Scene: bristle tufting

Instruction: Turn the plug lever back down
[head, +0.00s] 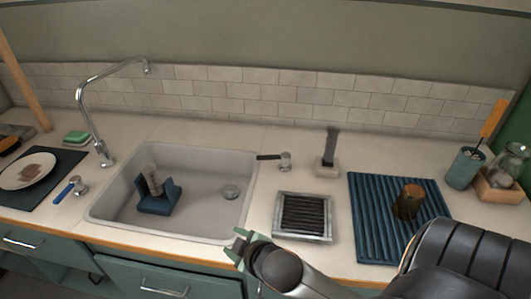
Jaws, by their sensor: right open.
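A lever with a dark handle (270,157) on a metal base stands on the counter just right of the sink (247,207); its handle lies roughly level and points left toward the basin. A second lever with a blue handle (63,193) stands left of the sink, near the tap. I cannot tell for sure which one is the plug lever. My right gripper (240,247) is open and empty at the sink's front right corner, apart from both levers. My left gripper is out of view.
A blue holder with a brush (158,199) stands in the sink. Right of it are a grated metal tray (303,217), an upright dark brush (331,145), and a blue ribbed mat (375,220) bearing a brown cylinder (409,201). The tall tap (83,105) stands behind left.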

